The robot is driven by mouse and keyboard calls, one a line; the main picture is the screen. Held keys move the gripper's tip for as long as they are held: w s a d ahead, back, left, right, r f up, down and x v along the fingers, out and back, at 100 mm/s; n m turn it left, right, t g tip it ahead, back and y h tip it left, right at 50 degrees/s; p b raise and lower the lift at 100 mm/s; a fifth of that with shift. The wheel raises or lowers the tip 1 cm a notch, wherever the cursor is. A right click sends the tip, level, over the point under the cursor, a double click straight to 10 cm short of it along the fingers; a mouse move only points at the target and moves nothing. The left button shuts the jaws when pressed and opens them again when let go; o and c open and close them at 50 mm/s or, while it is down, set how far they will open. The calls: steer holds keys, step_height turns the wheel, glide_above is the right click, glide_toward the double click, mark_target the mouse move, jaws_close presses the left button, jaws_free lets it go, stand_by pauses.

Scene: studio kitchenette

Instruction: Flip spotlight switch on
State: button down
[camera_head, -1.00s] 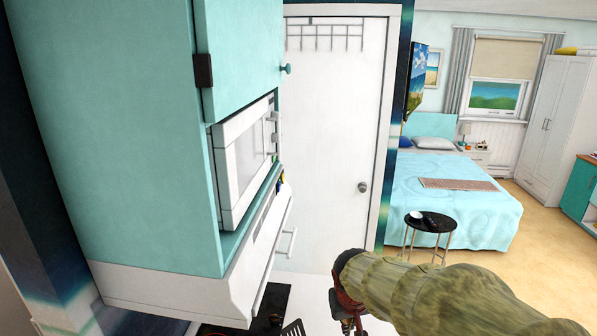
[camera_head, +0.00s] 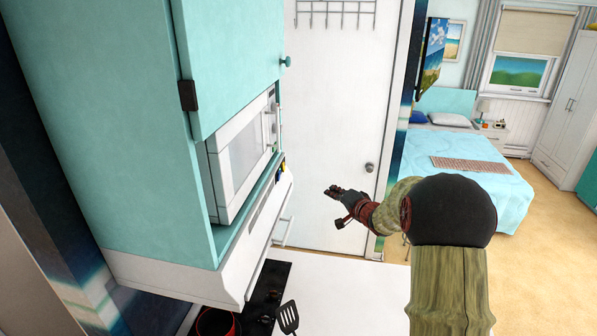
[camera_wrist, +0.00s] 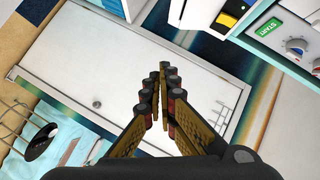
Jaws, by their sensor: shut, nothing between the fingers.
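My gripper (camera_head: 334,191) is shut and empty. In the head view it is in the air to the right of the range hood and in front of the white door. In the wrist view its fingers (camera_wrist: 161,88) come together at the tips. A yellow and black part that looks like a switch (camera_wrist: 232,14) is on a white surface at the top of the wrist view, apart from the fingertips. I cannot tell for sure that it is the spotlight switch. In the head view a small yellow bit (camera_head: 282,168) shows by the hood's far edge.
A microwave (camera_head: 243,155) sits in the teal cabinet (camera_head: 125,130) above the white range hood (camera_head: 190,275). Its green start button (camera_wrist: 268,27) shows in the wrist view. A spatula (camera_head: 288,317) is near the black cooktop (camera_head: 268,285). The white counter (camera_head: 350,290) is clear.

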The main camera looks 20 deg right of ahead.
steer(key=a+r+m+t+y, duration=0.1)
steer(key=a+r+m+y, duration=0.1)
steer(key=a+r, duration=0.2)
steer(key=shift+w+r+m+t+y, duration=0.2)
steer(key=shift+r+m+t+y, duration=0.1)
steer(key=shift+r, duration=0.25)
steer(key=shift+w, duration=0.1)
steer(key=p, duration=0.2)
glide_toward(284, 167)
steer(key=w+d+f, duration=0.2)
steer(key=w+d, duration=0.3)
steer(key=shift+w+a+f, duration=0.1)
steer(key=shift+w+a, duration=0.45)
steer(key=shift+a, duration=0.35)
steer(key=shift+w+a+f, duration=0.1)
steer(key=shift+w+a, duration=0.45)
steer(key=shift+a, duration=0.4)
